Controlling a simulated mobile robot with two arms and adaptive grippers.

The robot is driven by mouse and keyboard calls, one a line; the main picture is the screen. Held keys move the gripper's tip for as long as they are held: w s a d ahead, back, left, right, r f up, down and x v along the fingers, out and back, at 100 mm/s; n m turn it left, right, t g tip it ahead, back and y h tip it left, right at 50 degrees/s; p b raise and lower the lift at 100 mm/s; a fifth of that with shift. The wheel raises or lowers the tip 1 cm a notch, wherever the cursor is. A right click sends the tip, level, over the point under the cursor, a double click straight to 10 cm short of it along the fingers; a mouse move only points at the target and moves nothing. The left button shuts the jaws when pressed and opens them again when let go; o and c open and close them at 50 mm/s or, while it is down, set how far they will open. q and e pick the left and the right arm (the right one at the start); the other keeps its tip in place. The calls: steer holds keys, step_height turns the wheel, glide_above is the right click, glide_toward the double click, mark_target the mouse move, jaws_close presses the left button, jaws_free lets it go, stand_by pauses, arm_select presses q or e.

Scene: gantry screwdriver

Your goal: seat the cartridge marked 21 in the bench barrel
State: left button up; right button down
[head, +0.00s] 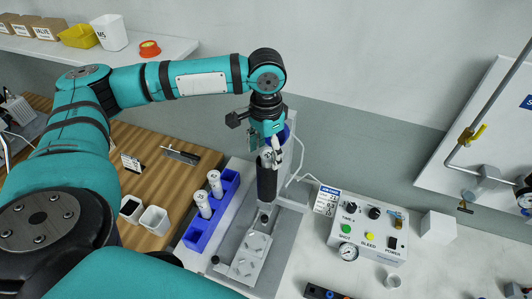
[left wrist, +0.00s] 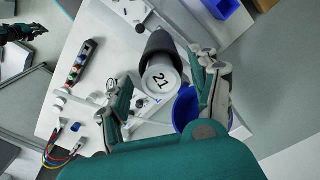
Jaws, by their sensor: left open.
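The cartridge marked 21 (left wrist: 161,79) shows its white numbered end in the left wrist view. It stands in the mouth of the dark bench barrel (left wrist: 158,43), with its white end sticking out. The upright black barrel also shows in the head view (head: 266,184), on the grey bench stand (head: 247,258). My left gripper (left wrist: 166,100) is open, its fingers on either side of the cartridge's end with gaps visible. In the head view my left gripper (head: 270,150) is above the barrel. What looks like my right gripper (left wrist: 27,32) is at the wrist view's upper left, jaws unclear.
A blue rack (head: 231,182) left of the barrel holds two white cartridges (head: 209,194). A control box (head: 369,228) with knobs and a gauge stands to the right. A blue round container (left wrist: 186,108) is close beside the left gripper's finger. White cups (head: 153,220) stand on the wooden board.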

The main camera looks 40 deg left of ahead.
arm_select(q)
step_height(320, 180, up, 11)
steer(key=shift+f, duration=0.15)
steer(key=shift+f, duration=0.1)
stand_by(0.7)
